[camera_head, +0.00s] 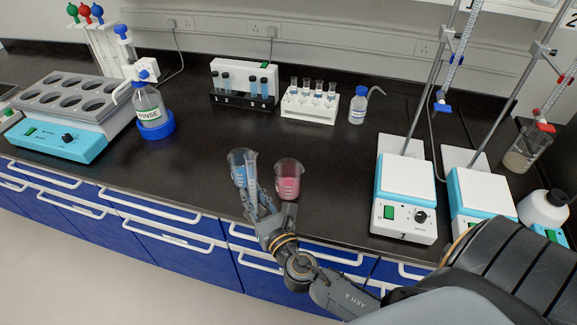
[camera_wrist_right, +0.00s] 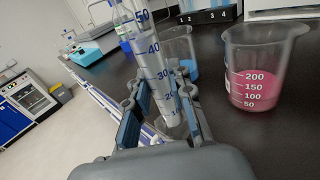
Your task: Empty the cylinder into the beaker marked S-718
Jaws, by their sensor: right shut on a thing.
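A clear graduated cylinder (camera_head: 252,172), marked from 10 to 50, is held nearly upright in my right gripper (camera_head: 260,206). In the right wrist view the fingers are closed around its lower part and the cylinder (camera_wrist_right: 155,70) looks tilted. I cannot tell how much liquid it holds. A beaker with blue liquid (camera_head: 238,172) stands right beside the cylinder, partly hidden by it. A beaker with pink liquid (camera_head: 289,182) stands to the right, apart from the gripper; its scale reads 50 to 200 in the right wrist view (camera_wrist_right: 258,75). No S-718 mark is legible on either beaker.
Two stirrer hotplates (camera_head: 405,187) with stands and burettes are at right. Test-tube racks (camera_head: 312,106) and a wash bottle (camera_head: 358,106) stand at the back. A RINSE bottle (camera_head: 150,108) and a water bath (camera_head: 72,105) are at left. The bench between is clear.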

